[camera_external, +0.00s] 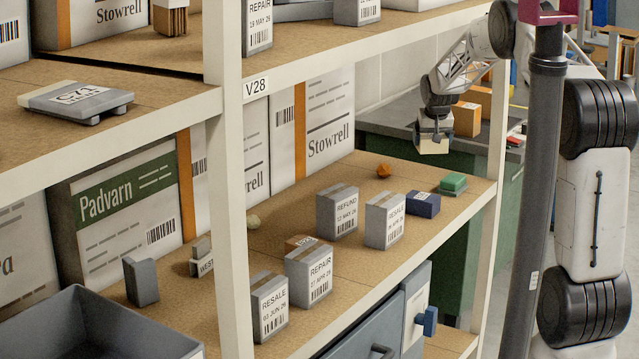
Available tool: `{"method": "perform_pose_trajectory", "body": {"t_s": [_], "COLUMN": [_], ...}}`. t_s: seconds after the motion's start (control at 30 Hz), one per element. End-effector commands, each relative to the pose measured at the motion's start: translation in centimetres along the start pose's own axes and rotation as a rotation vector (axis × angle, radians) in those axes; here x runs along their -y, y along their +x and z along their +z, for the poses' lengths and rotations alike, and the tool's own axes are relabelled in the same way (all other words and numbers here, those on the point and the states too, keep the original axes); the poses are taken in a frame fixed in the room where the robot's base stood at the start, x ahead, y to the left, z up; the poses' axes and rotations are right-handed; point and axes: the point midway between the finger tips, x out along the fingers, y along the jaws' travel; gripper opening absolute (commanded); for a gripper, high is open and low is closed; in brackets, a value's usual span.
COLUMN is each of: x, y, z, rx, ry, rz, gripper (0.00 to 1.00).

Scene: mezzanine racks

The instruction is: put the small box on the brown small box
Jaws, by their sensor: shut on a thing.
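My gripper (434,132) points down at the right, above the far end of the shelf. It is shut on a small pale box (433,147), held in the air with its upper part between the fingers. A brown small box (301,241) lies on the shelf, mostly hidden behind grey labelled boxes, with its top and part of a label showing. Another brown box (466,119) stands on the dark counter behind my gripper, partly covered by it. I cannot tell which brown box the task means. The held box is apart from both.
Grey boxes marked REPAIR (310,275), RESALE (270,305) and REFUND (337,212) stand on the shelf. A blue box (423,204), a green block (453,183) and an orange lump (383,171) lie nearer its right end. A rack post (230,200) rises in front.

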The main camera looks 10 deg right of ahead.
Motion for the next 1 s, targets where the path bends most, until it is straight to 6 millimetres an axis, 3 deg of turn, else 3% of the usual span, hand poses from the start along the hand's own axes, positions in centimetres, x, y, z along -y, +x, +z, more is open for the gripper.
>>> {"method": "perform_pose_trajectory", "body": {"t_s": [0.47, 1.0], "x": [0.8, 3.5], "y": [-2.2, -7.1], "z": [2.8, 9.5], "rx": [0.003, 0.003], "ry": [0.064, 0.200], "rz": [0.027, 0.083], "gripper": [0.65, 0.65]}}
